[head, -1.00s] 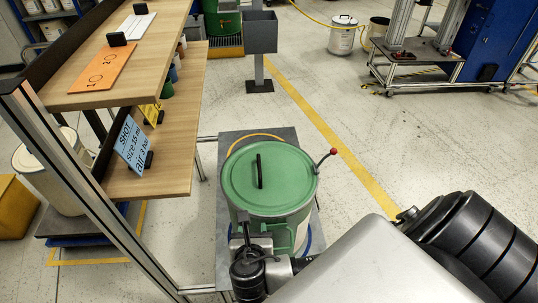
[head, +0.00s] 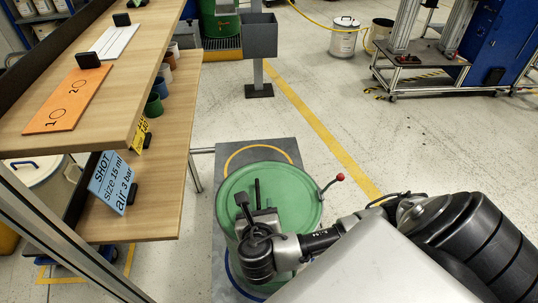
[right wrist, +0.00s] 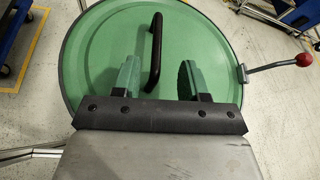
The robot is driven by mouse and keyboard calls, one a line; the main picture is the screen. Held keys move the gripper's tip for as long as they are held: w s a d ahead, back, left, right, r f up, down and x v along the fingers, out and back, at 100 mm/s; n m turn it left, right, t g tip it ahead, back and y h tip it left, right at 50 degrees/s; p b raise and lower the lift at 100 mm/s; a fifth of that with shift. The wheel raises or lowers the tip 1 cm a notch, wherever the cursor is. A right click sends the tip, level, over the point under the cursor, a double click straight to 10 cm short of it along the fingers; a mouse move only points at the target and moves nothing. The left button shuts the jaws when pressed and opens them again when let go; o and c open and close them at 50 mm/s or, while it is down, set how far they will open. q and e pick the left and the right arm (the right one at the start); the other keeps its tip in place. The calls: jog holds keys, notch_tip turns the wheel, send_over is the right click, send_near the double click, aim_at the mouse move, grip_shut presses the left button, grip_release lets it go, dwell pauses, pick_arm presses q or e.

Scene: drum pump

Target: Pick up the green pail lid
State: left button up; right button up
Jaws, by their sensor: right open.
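The green pail lid (head: 300,197) is round and lies on top of the green pail. It has an upright black bar handle (head: 257,189) at its middle. The lid fills most of the right wrist view (right wrist: 100,60), with the handle (right wrist: 155,48) standing near its centre. My right gripper (head: 258,212) is over the lid near the handle. In the right wrist view its fingers (right wrist: 159,76) are open, and the handle's near end shows between them, apart from both. The gripper hides part of the lid's front. My left gripper is not in view.
A lever with a red knob (head: 340,177) sticks out right of the lid. Wooden shelves (head: 150,200) with signs and small cups stand close on the left. A grey bin on a post (head: 260,38) stands behind.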

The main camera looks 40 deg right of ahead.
aim_at(258, 204)
jog(key=x, duration=0.3)
jog(key=shift+w+f, duration=0.3)
jog(key=shift+w, duration=0.1)
jog(key=shift+w+d+f, duration=0.1)
jog(key=shift+w+d, duration=0.05)
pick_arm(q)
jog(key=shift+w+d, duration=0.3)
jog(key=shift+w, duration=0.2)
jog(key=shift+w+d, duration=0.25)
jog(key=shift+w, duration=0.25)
pick_arm(e)
jog(key=c, duration=0.3)
grip_shut()
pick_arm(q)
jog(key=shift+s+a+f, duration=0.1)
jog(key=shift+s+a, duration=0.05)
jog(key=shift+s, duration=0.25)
